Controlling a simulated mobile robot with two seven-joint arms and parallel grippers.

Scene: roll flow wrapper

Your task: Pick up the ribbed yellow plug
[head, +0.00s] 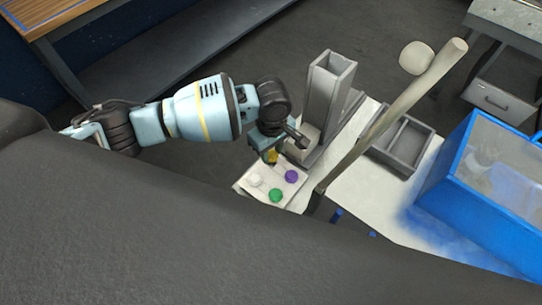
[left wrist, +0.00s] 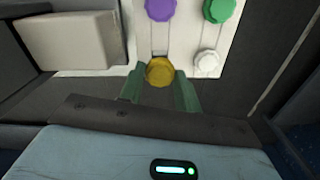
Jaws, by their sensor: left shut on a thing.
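The ribbed yellow plug (left wrist: 159,72) is between the two green fingers of my left gripper (left wrist: 160,88), seen from above in the left wrist view. In the head view the yellow plug (head: 271,156) shows just under my left gripper (head: 268,152), at the far edge of the white board (head: 285,200). My left gripper is shut on the plug. Whether the plug's lower end is clear of the board is hidden. Purple (head: 292,176), green (head: 276,195) and white (head: 256,180) plugs sit on the board. My right gripper is not in view.
A tall grey chute (head: 328,95) stands close beside my left gripper. A grey divided tray (head: 402,142) and a blue-framed box (head: 490,175) are on the white table (head: 362,200) to the right. A pale pole (head: 400,105) slants up across the view.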

